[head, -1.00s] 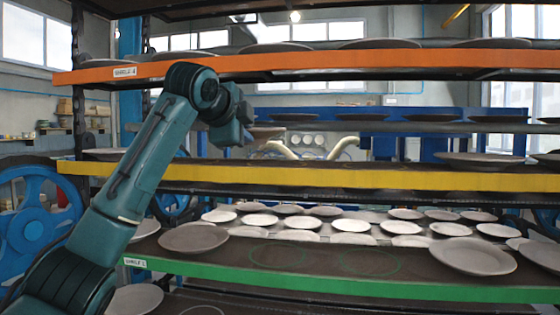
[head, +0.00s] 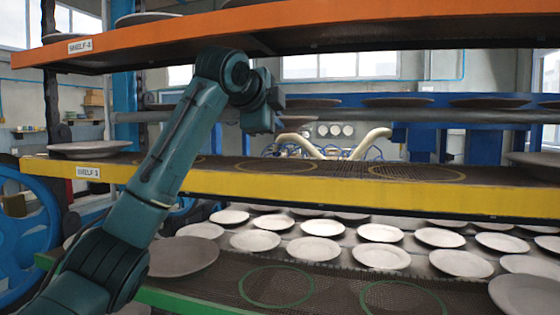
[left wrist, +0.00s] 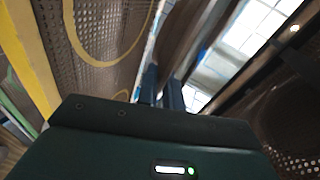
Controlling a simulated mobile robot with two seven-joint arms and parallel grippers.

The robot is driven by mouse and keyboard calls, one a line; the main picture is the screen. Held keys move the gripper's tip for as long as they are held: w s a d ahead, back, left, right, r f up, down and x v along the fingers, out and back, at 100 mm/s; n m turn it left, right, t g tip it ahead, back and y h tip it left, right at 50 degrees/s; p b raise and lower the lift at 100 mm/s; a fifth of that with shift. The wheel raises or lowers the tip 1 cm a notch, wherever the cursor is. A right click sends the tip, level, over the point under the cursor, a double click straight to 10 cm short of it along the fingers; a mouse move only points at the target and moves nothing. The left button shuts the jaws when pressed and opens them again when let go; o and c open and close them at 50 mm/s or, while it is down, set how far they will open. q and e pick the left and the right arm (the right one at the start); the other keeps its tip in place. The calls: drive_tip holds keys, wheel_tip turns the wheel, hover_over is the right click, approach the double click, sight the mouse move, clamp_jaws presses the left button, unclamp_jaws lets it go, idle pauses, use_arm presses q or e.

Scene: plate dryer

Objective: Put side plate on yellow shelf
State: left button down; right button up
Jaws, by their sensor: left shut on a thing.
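My left gripper (head: 276,118) is above the yellow shelf (head: 330,187), in the gap below the orange shelf. It is shut on a brownish side plate (head: 297,120), which shows as a small tilted piece beside the hand. In the left wrist view the plate (left wrist: 187,38) appears nearly edge-on beyond the dark blue fingers (left wrist: 162,92). The hand hides part of it. The yellow shelf has a dark mesh top with bare yellow rings (head: 415,173). Its front edge (left wrist: 33,58) also shows at the left of the wrist view. My right gripper is out of view.
A plate (head: 90,148) stands at the yellow shelf's left end, another (head: 535,158) at its right. The orange shelf (head: 330,30) is overhead. The green shelf (head: 230,302) below holds a large plate (head: 183,256). The yellow shelf's middle is clear.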

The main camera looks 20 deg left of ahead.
sight(275, 173)
use_arm(q)
drive_tip(key=f, duration=0.2)
drive_tip(key=shift+s+a+f, duration=0.15)
drive_tip(key=shift+s+f, duration=0.05)
drive_tip(key=shift+f, duration=0.15)
wheel_tip(275, 173, down, 5)
drive_tip(key=shift+r, duration=0.2)
drive_tip(key=shift+f, duration=0.1)
drive_tip(key=c, duration=2)
unclamp_jaws()
drive_tip(key=shift+w+f, duration=0.1)
drive_tip(key=shift+f, duration=0.1)
drive_tip(key=shift+o, duration=0.9)
drive_tip(key=shift+r, duration=0.1)
